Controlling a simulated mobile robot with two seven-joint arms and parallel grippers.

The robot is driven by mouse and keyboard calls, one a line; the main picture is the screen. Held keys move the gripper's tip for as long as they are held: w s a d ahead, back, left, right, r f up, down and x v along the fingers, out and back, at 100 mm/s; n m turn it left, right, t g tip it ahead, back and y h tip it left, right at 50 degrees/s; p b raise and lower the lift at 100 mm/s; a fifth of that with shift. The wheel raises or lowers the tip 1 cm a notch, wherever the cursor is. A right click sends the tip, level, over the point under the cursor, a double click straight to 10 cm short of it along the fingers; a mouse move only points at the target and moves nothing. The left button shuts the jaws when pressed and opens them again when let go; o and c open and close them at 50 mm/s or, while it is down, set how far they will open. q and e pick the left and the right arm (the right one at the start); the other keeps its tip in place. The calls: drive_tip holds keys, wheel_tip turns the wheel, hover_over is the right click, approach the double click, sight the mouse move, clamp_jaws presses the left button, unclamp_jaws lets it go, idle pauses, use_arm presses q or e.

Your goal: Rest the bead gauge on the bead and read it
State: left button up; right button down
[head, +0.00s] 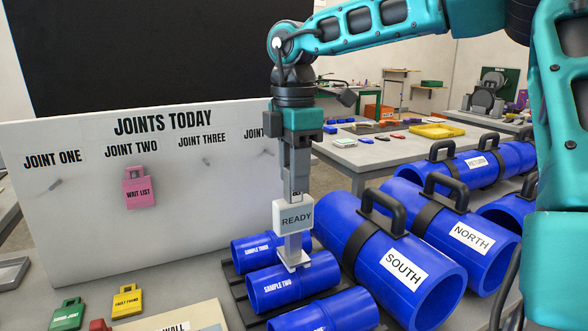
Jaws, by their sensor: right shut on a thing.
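My right gripper (297,180) points down and is shut on the bead gauge, a light grey tool whose block (293,217) reads "READY". The gauge hangs upright, and its pale forked foot (294,262) is at the upper side of the blue pipe marked "SAMPLE TWO" (272,290). I cannot tell whether the foot touches the pipe. The bead itself is not clear, as the foot covers that spot. The pipe marked "SAMPLE THREE" (250,252) lies behind, and another blue sample pipe (340,311) lies in front. My left gripper is out of view.
Large blue pipes with black handles, "SOUTH" (345,235) and "NORTH" (430,205), stand close on the right. A white "JOINTS TODAY" board (90,235) with a pink "WAIT LIST" tag (139,190) rises at left. Green (68,314) and yellow (127,301) tags lie front left.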

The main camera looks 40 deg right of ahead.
drive_tip(key=shift+s+f+b, duration=0.1)
drive_tip(key=shift+f+b, duration=0.55)
drive_tip(key=shift+f, duration=0.1)
idle(3.0)
drive_tip(key=shift+r, duration=0.1)
drive_tip(key=shift+r+p, duration=2.6)
drive_tip(key=shift+r, duration=1)
drive_tip(key=shift+f, duration=0.1)
